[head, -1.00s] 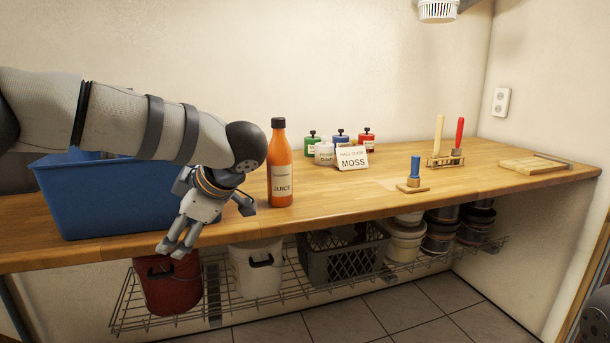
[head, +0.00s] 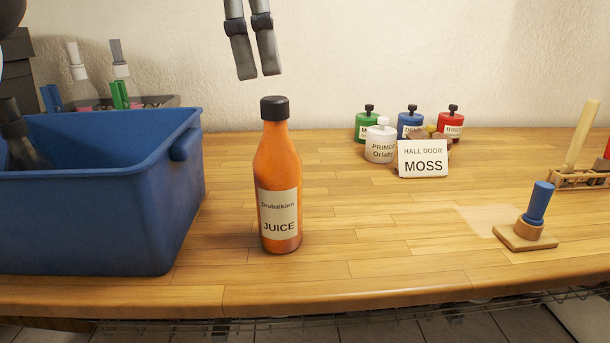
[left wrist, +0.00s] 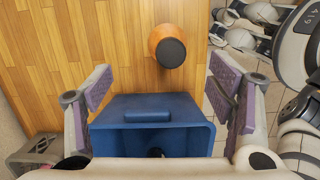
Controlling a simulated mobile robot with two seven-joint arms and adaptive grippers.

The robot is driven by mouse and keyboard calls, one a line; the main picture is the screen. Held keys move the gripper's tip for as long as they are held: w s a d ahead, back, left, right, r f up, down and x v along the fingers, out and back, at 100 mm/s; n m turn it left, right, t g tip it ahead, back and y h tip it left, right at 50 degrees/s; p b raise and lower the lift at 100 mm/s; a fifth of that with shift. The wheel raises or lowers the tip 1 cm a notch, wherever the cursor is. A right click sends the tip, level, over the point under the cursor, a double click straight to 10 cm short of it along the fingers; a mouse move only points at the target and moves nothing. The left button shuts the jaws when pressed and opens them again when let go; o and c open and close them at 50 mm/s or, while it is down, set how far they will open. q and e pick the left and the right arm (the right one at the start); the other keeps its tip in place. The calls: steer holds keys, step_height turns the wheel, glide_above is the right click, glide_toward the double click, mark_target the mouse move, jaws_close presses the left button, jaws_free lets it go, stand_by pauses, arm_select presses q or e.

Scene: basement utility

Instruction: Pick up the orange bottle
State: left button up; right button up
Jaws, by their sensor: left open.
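The orange bottle (head: 279,185) stands upright on the wooden worktop, with a black cap and a "JUICE" label. My left gripper (head: 257,73) shows at the top of the head view as two dark fingers, open and empty, above the bottle's cap and apart from it. In the left wrist view the bottle (left wrist: 161,36) is seen from above. It stands beyond the spread fingers, towards the top of the picture, and is not between the pads. My right gripper is out of the head view; grey arm parts at the wrist view's upper right may belong to it.
A blue bin (head: 95,225) stands close left of the bottle. Behind to the right are small jars, a white jar (head: 381,144) and a "MOSS" card (head: 423,159). A blue-handled stamp (head: 538,205) stands at the right.

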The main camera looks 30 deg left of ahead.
mark_target(281, 144)
arm_select(q)
steer(key=f, duration=0.3)
steer(key=d+f, duration=0.1)
steer(key=f, duration=0.3)
steer(key=d+f, duration=0.1)
steer(key=f, duration=0.2)
steer(key=shift+s+f, duration=0.2)
steer(key=shift+s, duration=0.05)
steer(key=shift+w+d+f, duration=0.1)
steer(key=shift+f, duration=0.35)
steer(key=c, duration=1.6)
jaws_close()
steer(key=shift+r, duration=0.15)
